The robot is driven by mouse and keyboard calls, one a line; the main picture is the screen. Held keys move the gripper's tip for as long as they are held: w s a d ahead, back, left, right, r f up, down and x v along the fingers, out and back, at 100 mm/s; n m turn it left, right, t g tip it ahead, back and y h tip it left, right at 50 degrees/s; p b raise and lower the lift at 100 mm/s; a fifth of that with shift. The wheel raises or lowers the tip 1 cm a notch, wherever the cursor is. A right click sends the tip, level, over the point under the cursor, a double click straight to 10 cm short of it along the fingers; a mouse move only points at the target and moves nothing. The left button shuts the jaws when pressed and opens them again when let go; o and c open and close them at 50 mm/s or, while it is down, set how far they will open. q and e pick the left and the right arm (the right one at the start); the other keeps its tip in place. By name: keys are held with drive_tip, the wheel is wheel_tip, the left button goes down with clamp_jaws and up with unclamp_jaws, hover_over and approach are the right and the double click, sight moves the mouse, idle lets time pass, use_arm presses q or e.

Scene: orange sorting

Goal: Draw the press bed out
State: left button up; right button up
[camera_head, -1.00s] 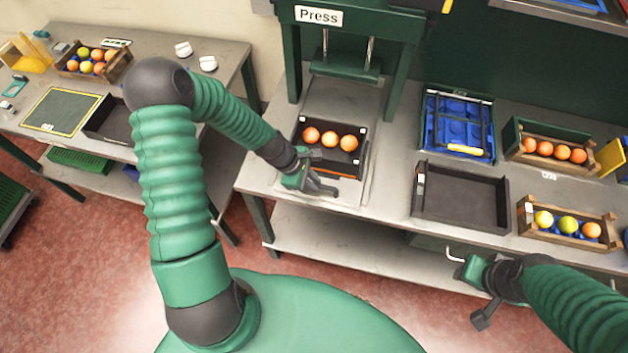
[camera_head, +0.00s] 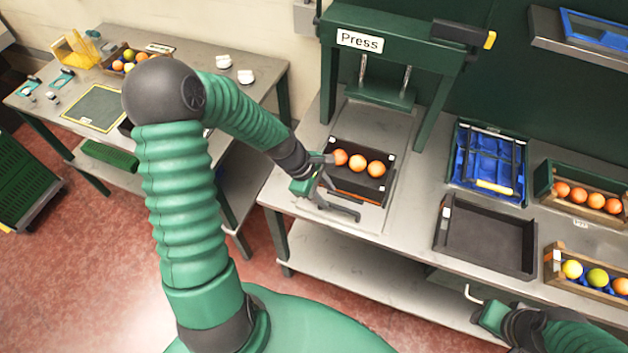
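The press (camera_head: 388,45) is a green frame with a "Press" label and a raised plate. Its pale metal bed (camera_head: 373,213) lies below and in front of it on the grey table. A black tray (camera_head: 358,187) with three oranges (camera_head: 357,162) sits on the bed. My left gripper (camera_head: 335,187) is at the tray's front left corner, fingers spread and dark. Whether a finger touches the tray or the bed I cannot tell. My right gripper (camera_head: 490,312) is low at the table's front edge, partly cut off by the picture's bottom; its fingers are not clear.
An empty black tray (camera_head: 443,238) lies right of the bed. A blue crate (camera_head: 461,170) stands behind it. Wooden crates with fruit (camera_head: 545,180) stand at the right. A second table (camera_head: 180,55) is at the left, with red floor between.

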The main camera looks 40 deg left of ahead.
use_arm(q)
drive_tip(key=v, duration=0.9)
drive_tip(key=shift+s+a+r, duration=0.1)
drive_tip(key=shift+s, duration=0.05)
drive_tip(key=s+d+f+m+y+b, duration=0.2)
drive_tip(key=s+d+f+m+b, duration=0.1)
drive_tip(key=m, duration=0.7)
drive_tip(key=s+d+f+m+y+b, duration=0.1)
drive_tip(key=s+d+f+m+b, duration=0.3)
drive_tip(key=m, duration=0.6)
drive_tip(key=shift+d+f+g+y+b, duration=0.35)
drive_tip(key=shift+d+f+b, duration=0.3)
drive_tip(key=shift+d+f, duration=0.7)
drive_tip(key=shift+d+r, duration=0.15)
drive_tip(key=shift+d, duration=0.05)
drive_tip(key=shift+s+d+r, duration=0.1)
drive_tip(key=shift+d, duration=0.2)
